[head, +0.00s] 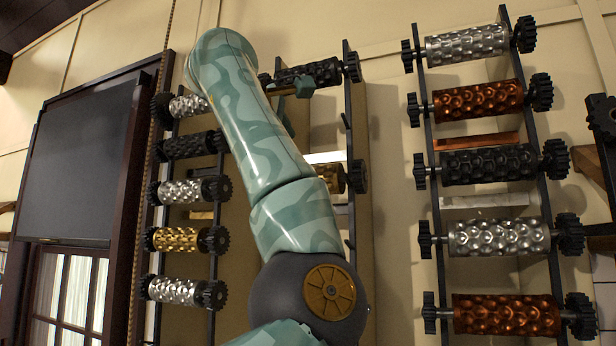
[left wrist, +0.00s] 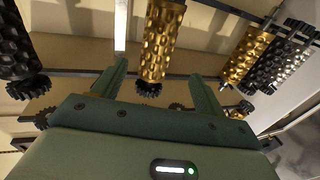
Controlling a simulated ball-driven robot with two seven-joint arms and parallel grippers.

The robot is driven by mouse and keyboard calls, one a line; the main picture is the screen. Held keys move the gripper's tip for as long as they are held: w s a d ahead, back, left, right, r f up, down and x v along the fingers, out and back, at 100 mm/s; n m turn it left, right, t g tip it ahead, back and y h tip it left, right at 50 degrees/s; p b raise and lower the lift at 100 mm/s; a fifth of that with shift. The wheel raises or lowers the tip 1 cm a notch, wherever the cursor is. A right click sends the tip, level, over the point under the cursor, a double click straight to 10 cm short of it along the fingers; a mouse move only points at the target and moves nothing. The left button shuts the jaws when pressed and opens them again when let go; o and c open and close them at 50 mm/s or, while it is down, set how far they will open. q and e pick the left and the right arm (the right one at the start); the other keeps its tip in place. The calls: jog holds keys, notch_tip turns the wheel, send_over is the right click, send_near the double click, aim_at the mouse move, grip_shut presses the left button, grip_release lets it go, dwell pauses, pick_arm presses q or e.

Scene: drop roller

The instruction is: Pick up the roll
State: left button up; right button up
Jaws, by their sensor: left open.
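Several patterned rolls with black gear ends hang on wall racks. My left gripper (left wrist: 158,72) is open in the left wrist view. A gold roll (left wrist: 162,38) shows between and beyond its fingers, with its gear end toward me; I cannot tell whether they touch. In the head view my left arm covers part of the middle rack, and the green gripper (head: 292,87) shows just below a dark roll (head: 312,74). A gold roll (head: 333,178) lower on that rack is partly hidden behind the arm. My right gripper is not in view.
The left rack holds silver, dark and gold rolls (head: 176,239). The right rack holds silver, dark and copper rolls (head: 478,101). In the left wrist view a black roll (left wrist: 15,45) is at left and another gold roll (left wrist: 247,56) at right. A dark board (head: 85,150) hangs at far left.

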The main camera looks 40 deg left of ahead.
pick_arm(q)
jog(key=p+x, duration=0.1)
jog(key=x, duration=0.3)
jog(key=p+x, duration=0.2)
jog(key=x, duration=0.2)
jog(key=p+x, duration=0.1)
jog(key=x, duration=0.3)
jog(key=shift+w+a+r+p, duration=0.1)
jog(key=shift+w+r+p, duration=0.15)
jog(key=shift+p, duration=0.15)
jog(key=shift+w+a+f, duration=0.1)
jog(key=shift+w+f, duration=0.05)
jog(key=shift+w, duration=0.05)
jog(key=shift+s, duration=0.2)
jog(key=shift+c, duration=0.5)
jog(key=shift+s+d, duration=0.15)
jog(key=shift+d, duration=0.05)
jog(key=c, duration=0.5)
grip_shut()
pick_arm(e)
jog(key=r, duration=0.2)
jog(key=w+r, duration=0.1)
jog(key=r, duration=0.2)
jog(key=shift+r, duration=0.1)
